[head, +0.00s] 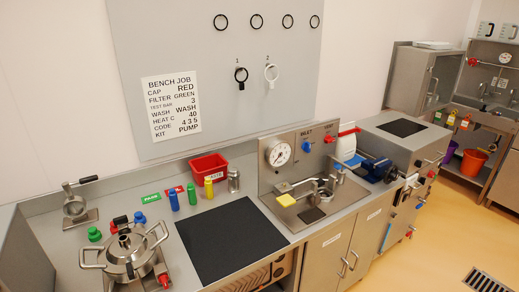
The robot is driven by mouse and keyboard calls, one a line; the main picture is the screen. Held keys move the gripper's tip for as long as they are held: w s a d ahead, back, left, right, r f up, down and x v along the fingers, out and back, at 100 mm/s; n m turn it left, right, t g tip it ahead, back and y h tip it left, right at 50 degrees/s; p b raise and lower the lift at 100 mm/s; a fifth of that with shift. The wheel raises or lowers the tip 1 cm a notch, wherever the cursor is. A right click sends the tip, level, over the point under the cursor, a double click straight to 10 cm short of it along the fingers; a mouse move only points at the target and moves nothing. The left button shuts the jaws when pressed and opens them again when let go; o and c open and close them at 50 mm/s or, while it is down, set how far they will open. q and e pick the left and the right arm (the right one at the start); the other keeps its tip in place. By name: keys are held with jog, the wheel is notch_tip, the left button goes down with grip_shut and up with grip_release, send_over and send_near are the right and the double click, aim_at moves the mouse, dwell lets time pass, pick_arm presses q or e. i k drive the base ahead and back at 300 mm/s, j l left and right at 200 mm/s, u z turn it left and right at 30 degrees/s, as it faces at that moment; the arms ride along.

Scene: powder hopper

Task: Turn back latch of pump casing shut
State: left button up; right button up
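Neither of my grippers is in view. I cannot tell for sure which thing is the pump casing. A round steel vessel (131,256) with side handles and a raised neck stands at the front left of the bench. A small round metal fitting (75,207) with a black-ended lever sits on a plate behind it. Another low metal assembly (322,187) stands beside the gauge panel, near a yellow block (284,187). The back latch and its position are too small to make out.
A black mat (230,241) lies clear on the bench. A red bin (209,166), several small coloured bottles and a gauge (279,154) stand along the back. A blue vise-like device (378,169) is at the right. The floor (442,225) right of the cabinets is mostly open.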

aim_at(122, 222)
jog(key=i, duration=0.4)
jog(key=l+u, duration=0.1)
jog(key=u, duration=1.2)
